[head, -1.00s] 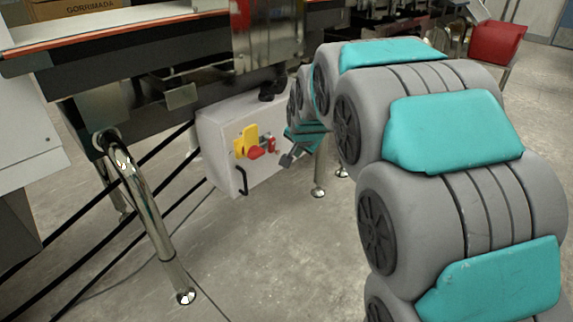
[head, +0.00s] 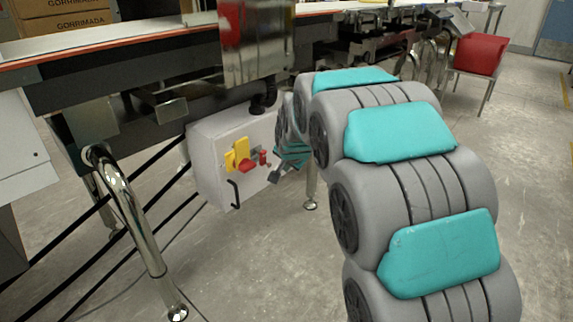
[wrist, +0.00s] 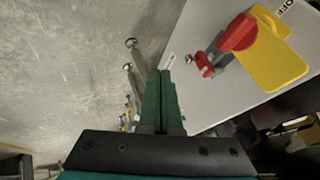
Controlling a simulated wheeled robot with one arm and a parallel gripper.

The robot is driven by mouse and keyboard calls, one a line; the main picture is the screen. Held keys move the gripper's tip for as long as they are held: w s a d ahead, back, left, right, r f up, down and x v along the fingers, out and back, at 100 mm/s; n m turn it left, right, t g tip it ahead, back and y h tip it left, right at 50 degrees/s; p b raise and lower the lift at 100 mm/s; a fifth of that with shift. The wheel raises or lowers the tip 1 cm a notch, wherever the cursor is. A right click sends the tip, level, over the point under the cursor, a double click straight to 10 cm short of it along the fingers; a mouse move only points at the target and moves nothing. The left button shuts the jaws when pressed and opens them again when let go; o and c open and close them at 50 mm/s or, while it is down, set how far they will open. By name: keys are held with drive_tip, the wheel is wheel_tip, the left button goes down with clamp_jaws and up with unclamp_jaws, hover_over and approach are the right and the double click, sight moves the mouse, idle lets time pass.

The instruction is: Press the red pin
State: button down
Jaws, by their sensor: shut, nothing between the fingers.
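The red pin (head: 263,157) is a small red piece on the front of a light grey control box (head: 212,185) under the conveyor. It sits right of a red rotary handle (head: 248,166) on a yellow plate (head: 240,151). In the wrist view the red pin (wrist: 203,64) shows beside the larger red handle (wrist: 238,33) and yellow plate (wrist: 272,62). My gripper (wrist: 161,72) is shut and empty, its green fingers pointing up the picture, left of the pin and apart from it. In the head view my gripper (head: 273,178) is small, just right of and below the pin.
Shiny conveyor legs (head: 130,205) and dark rails stand at left, and the belt frame (head: 130,60) runs above. A red bin (head: 479,54) stands far right. The floor in front is clear.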

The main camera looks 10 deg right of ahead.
sight(266, 163)
drive_tip(key=w+a+f+b, duration=0.1)
drive_tip(key=w+a+f, duration=0.1)
drive_tip(key=w+f, duration=0.2)
drive_tip(key=w, duration=0.2)
drive_tip(key=shift+w, duration=0.4)
drive_tip(key=shift+w+a, duration=0.1)
drive_tip(key=shift+a, duration=0.05)
